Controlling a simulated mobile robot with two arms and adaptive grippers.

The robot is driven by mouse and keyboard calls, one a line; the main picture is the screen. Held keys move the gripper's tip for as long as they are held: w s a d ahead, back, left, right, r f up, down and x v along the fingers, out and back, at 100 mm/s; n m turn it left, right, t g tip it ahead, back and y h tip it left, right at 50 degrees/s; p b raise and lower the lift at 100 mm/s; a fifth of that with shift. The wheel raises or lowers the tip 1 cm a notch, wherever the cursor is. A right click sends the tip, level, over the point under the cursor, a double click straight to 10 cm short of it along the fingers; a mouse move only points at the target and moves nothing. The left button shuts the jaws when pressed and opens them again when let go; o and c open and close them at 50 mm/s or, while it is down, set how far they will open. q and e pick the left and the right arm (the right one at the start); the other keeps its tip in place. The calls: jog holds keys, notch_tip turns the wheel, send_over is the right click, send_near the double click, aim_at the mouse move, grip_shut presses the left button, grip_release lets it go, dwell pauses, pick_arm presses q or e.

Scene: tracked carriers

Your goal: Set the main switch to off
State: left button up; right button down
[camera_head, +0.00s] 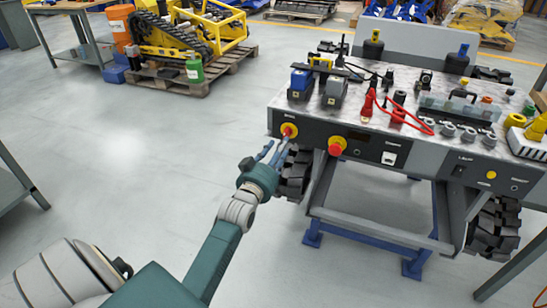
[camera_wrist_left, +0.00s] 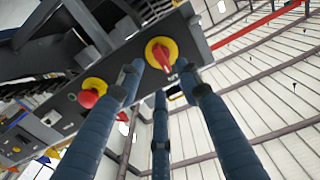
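The main switch (camera_head: 289,130) is a red rotary handle on a yellow round plate, at the left end of the dark front panel. It also shows in the left wrist view (camera_wrist_left: 161,54), where its red handle lies slanted; its setting marks are not readable. My left gripper (camera_head: 276,148) is just in front of and below the switch. In the left wrist view my left gripper (camera_wrist_left: 161,76) has its fingers spread, with tips on either side of the handle and nothing clearly held. Whether a finger touches the handle cannot be told. My right gripper is not in view.
A red mushroom button (camera_head: 336,146) on yellow sits right of the switch on the same panel. The carrier's top (camera_head: 330,112) bears battery-like boxes, red cables and fittings. A black track (camera_head: 296,172) is below the switch. The floor (camera_head: 130,160) to the left is clear.

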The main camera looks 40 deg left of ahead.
pick_arm(q)
jog(key=v, duration=0.5)
dwell(0.4)
